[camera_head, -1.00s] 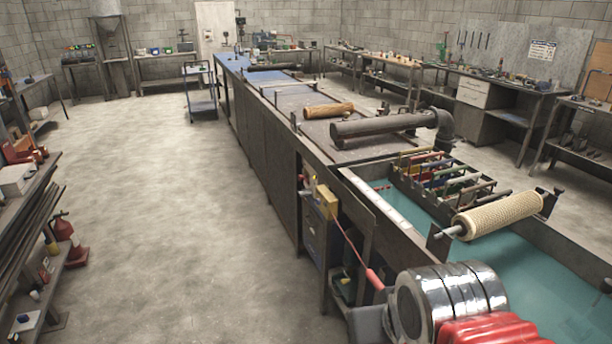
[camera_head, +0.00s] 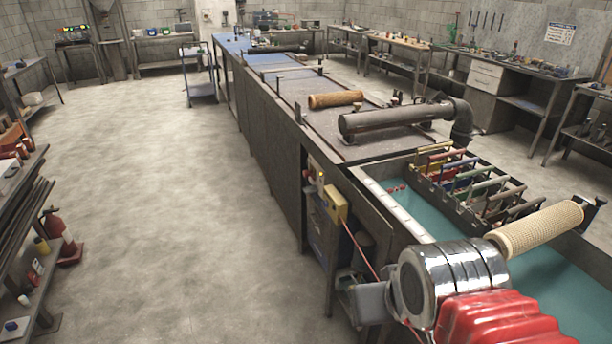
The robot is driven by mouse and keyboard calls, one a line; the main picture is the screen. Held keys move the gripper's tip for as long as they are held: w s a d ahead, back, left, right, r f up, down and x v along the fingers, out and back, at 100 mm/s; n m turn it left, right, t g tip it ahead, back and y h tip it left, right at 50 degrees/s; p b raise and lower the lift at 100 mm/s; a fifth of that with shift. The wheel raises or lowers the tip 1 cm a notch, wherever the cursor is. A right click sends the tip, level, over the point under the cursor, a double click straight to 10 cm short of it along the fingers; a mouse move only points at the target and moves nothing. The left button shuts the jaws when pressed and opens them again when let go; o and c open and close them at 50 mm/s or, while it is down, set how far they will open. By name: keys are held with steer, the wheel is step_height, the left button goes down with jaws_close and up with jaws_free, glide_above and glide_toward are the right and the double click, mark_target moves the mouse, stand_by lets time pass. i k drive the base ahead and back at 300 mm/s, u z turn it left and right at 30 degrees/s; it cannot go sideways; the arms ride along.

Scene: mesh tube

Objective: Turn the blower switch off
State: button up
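A small control panel (camera_head: 316,176) with a yellow indicator and a small dark part beside it sits on the near end of the long bench's side. Below it is a yellow box (camera_head: 336,204) with a thin red cord running down behind my arm. Which of these is the blower switch, and its position, I cannot tell. A dark thick pipe (camera_head: 385,120) with an elbow lies across the bench top. My arm, with a silver joint and red bellows, fills the lower right. No gripper fingers show.
The long bench (camera_head: 262,150) runs away into the room. A teal-lined tank (camera_head: 545,272) with a coloured rack (camera_head: 470,180) and a mesh tube (camera_head: 540,228) lies at the right. The floor (camera_head: 160,200) left of the bench is clear. Shelves (camera_head: 30,230) stand at the left edge.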

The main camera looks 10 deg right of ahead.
mark_target(305, 173)
steer(key=u, duration=0.3)
steer(key=i, duration=1.3)
steer(key=u, duration=0.75)
steer(key=i, duration=1.95)
steer(key=u, duration=0.25)
